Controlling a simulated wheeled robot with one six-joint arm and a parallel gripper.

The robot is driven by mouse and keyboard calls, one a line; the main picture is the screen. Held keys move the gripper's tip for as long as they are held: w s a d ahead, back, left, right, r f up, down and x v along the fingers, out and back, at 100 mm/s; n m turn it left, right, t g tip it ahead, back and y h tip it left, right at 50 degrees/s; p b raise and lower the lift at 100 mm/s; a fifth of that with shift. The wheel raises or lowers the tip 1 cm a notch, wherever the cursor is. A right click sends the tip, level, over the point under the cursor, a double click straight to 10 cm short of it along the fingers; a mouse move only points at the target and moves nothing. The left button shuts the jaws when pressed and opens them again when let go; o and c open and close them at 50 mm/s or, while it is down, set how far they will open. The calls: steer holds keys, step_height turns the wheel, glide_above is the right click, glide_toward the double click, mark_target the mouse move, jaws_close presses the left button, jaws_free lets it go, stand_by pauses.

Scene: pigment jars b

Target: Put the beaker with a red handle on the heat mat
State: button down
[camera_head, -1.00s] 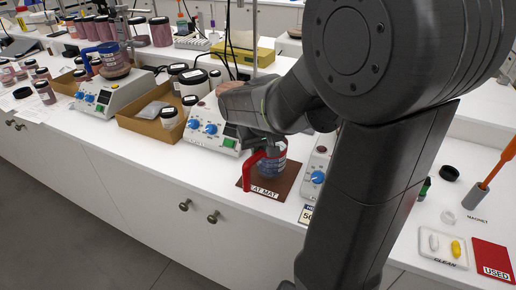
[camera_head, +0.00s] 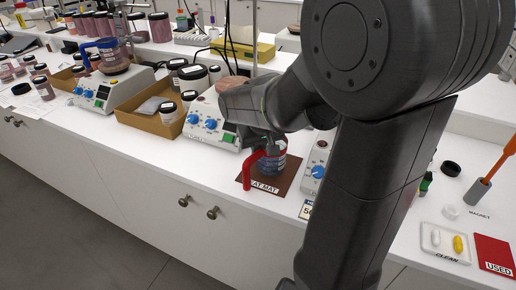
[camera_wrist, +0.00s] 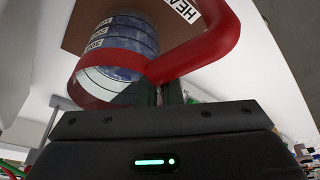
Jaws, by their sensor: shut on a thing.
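The beaker with a red handle (camera_head: 277,162) is clear with dark markings and a red band. It is upright at the brown heat mat (camera_head: 247,182), whose white label is partly covered by the red handle. In the wrist view the beaker (camera_wrist: 122,45) has its far end against the mat (camera_wrist: 75,38); whether it bears fully on the mat I cannot tell. My gripper (camera_wrist: 160,95) is shut on the beaker at the red band beside the handle. The fingertips are mostly hidden by the band and handle. In the head view my arm covers the gripper's upper part.
A hotplate (camera_head: 205,128) stands behind left of the mat, and another device with a blue knob (camera_head: 318,171) is close on the right. A beaker with a blue handle (camera_head: 110,58) sits on the far-left hotplate (camera_head: 110,90). The counter's front edge is just before the mat.

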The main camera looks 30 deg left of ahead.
steer(key=shift+f, duration=0.2)
steer(key=c, duration=1.5)
jaws_free()
steer(key=v, duration=1.3)
steer(key=shift+s+d+r, duration=0.1)
steer(key=shift+r, duration=0.3)
steer(key=shift+f, duration=0.1)
